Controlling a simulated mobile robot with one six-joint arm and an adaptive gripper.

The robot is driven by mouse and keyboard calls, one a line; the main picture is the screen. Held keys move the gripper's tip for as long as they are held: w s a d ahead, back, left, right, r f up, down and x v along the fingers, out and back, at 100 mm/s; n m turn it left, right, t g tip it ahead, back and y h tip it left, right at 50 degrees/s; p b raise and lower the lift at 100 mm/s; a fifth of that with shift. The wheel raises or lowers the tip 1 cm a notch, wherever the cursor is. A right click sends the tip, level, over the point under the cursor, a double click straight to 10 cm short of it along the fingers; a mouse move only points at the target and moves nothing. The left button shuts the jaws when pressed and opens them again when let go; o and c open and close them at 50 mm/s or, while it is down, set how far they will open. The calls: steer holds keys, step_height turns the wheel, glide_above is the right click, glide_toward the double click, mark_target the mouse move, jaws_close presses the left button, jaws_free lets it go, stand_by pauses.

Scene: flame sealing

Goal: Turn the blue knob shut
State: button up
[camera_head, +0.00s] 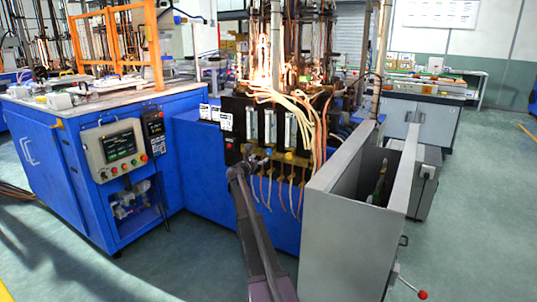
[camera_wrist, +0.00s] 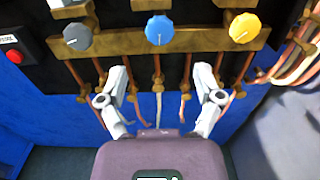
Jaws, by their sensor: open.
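The blue knob (camera_wrist: 159,29) is the middle one of three on a brass bar in the wrist view. Its mark looks roughly vertical. A grey knob (camera_wrist: 77,36) is to its left and a yellow knob (camera_wrist: 245,27) to its right. My gripper (camera_wrist: 160,72) is open and empty, its two fingers spread wide below the brass bar in the picture. The blue knob is above and between the fingertips, and they appear apart from it. In the head view my gripper (camera_head: 240,171) is at the front of the blue machine; the blue knob is hard to make out there.
Thin tubes (camera_wrist: 158,85) hang below the bar between my fingers. A red button (camera_wrist: 14,56) is at left. Pale hoses (camera_wrist: 299,62) hang at right. In the head view a grey open-topped cabinet (camera_head: 340,240) stands close to the right of my arm.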

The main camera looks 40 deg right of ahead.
mark_target(268, 152)
steer(key=x, duration=0.8)
steer(key=shift+d, duration=0.15)
steer(key=c, duration=1.1)
